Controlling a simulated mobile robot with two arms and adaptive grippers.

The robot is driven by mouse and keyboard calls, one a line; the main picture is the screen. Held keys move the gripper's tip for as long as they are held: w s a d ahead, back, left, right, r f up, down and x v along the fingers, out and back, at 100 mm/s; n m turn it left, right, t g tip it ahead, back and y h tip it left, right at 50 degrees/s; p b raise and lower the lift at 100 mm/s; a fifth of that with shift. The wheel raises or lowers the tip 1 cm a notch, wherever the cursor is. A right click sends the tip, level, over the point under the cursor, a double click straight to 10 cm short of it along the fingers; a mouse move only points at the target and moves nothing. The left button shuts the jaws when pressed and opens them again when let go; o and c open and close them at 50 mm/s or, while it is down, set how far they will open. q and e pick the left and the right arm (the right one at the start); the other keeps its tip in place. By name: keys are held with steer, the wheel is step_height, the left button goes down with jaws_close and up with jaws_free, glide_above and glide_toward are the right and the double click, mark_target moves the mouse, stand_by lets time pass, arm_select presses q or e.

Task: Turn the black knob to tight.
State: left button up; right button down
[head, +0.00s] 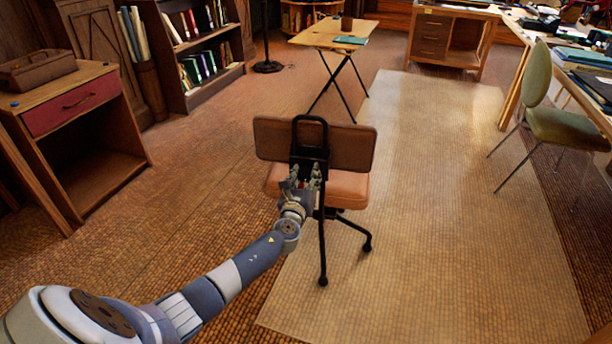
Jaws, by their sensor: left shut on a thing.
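An office chair with a brown backrest (347,143) and a tan-orange seat (348,188) stands with its back to me. A black frame (309,128) with a looped top runs down the rear of the backrest. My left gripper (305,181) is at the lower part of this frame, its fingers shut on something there. The spot fits the black knob, but the fingers hide it, and I cannot make out its shape or how far it is turned. My right gripper is not in view.
A pale rug (430,200) lies under and right of the chair, mostly clear. A green chair (562,125) stands at the right by a desk. A small folding table (325,37) is behind. A wooden cabinet (110,170) and a bookshelf (215,82) line the left.

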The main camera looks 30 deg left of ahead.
arm_select(q)
steer(key=o, duration=1.1)
steer(key=v, duration=1.2)
steer(key=shift+f, duration=0.1)
